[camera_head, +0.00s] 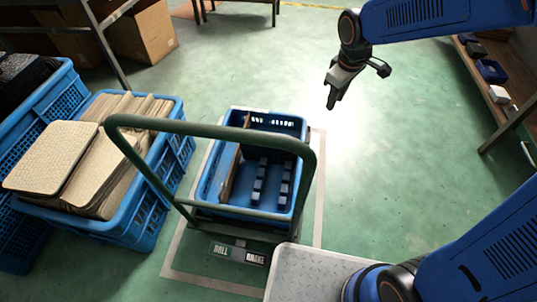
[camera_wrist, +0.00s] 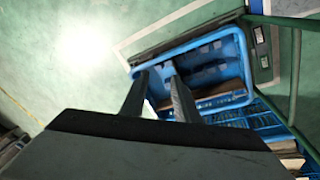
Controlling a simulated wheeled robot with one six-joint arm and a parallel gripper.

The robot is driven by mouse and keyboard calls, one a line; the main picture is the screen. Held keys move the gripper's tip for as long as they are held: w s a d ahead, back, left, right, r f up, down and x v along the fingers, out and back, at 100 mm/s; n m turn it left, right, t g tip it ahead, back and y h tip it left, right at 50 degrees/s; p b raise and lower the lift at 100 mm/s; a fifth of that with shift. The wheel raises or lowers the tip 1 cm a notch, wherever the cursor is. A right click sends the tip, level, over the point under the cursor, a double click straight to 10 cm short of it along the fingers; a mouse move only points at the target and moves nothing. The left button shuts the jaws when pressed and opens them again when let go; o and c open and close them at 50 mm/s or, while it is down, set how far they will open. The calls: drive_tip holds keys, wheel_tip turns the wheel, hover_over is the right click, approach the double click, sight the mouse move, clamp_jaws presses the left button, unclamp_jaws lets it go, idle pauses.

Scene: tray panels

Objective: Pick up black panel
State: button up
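Black panels (camera_head: 22,78) lie stacked in a blue crate (camera_head: 40,108) at the far left of the head view, partly cut off by the picture edge. My gripper (camera_head: 334,97) hangs over the open floor, right of the middle crate and far from the black panels. In the wrist view its two fingers (camera_wrist: 157,70) stand apart with nothing seen between them, so it is open and empty. The black panels cannot be made out in the wrist view.
A blue crate (camera_head: 297,125) with a brown panel (camera_head: 230,172) and dark slotted blocks stands on a trolley with a green handle (camera_head: 215,130). Tan panels (camera_head: 52,155) fill another blue crate (camera_head: 130,232). Shelving (camera_head: 505,105) stands at right.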

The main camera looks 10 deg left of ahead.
drive_tip(key=w+a+f+n, duration=0.35)
drive_tip(key=a+f, duration=0.45)
drive_tip(key=a, duration=0.4)
drive_tip(key=n+g, duration=0.1)
drive_tip(key=n, duration=0.3)
hover_over(269, 154)
drive_tip(key=shift+m, duration=0.25)
drive_tip(key=f, duration=2.7)
drive_tip(key=shift+s+a+f, duration=0.1)
drive_tip(key=shift+s+a, duration=0.05)
drive_tip(key=shift+s, duration=0.1)
clamp_jaws()
